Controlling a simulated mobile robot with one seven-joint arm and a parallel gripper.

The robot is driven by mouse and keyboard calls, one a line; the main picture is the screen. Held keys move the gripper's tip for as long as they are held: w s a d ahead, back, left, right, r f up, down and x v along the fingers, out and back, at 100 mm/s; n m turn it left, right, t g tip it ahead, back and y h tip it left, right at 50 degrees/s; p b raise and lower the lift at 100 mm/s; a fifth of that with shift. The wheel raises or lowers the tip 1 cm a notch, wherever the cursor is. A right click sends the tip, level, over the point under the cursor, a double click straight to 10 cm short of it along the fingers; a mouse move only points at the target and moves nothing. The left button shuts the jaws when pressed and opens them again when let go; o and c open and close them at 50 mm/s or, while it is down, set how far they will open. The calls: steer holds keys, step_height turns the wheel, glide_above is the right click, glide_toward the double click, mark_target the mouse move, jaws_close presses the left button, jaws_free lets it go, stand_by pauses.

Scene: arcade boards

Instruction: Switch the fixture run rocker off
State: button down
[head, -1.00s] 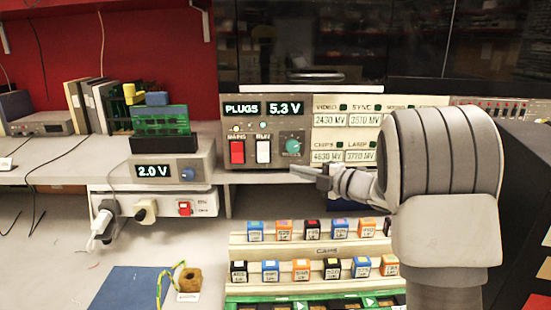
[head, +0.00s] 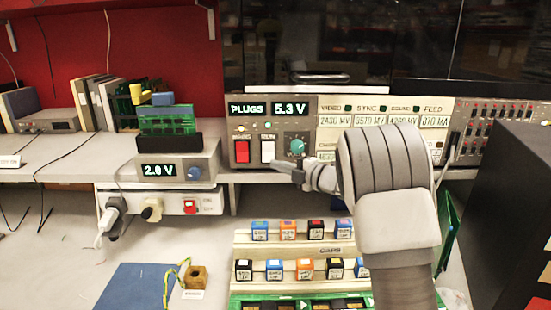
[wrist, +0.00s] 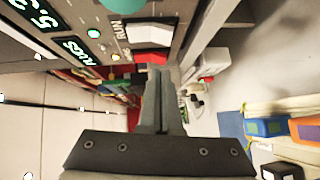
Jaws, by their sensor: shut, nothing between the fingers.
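The fixture panel (head: 237,108) reads PLUGS 5.3 V. Its white RUN rocker (head: 267,151) is right of the red MAINS rocker (head: 242,151) and left of a teal knob (head: 297,146). In the wrist view, the fingers (wrist: 170,72) point toward the rockers, with the white rocker (wrist: 150,34) just beyond the tips. I cannot tell whether they touch, or which way the rocker is tipped.
A 2.0 V supply (head: 205,166) stands left of the panel, above a power strip (head: 176,201) with plugs. Stepped racks of labelled caps (head: 293,250) lie below my arm. A black cabinet (head: 505,200) closes off the right side.

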mark_target(266, 158)
steer(key=shift+w+a+f+p, duration=0.1)
steer(key=shift+w+a+p, duration=0.1)
steer(key=shift+w, duration=0.6)
steer(key=shift+w+a+f+p, duration=0.1)
steer(key=shift+w+f+p, duration=0.05)
steer(key=shift+w, duration=0.65)
steer(key=shift+w+a+f+p, duration=0.1)
steer(key=shift+w+p, duration=0.1)
steer(key=shift+w, duration=0.6)
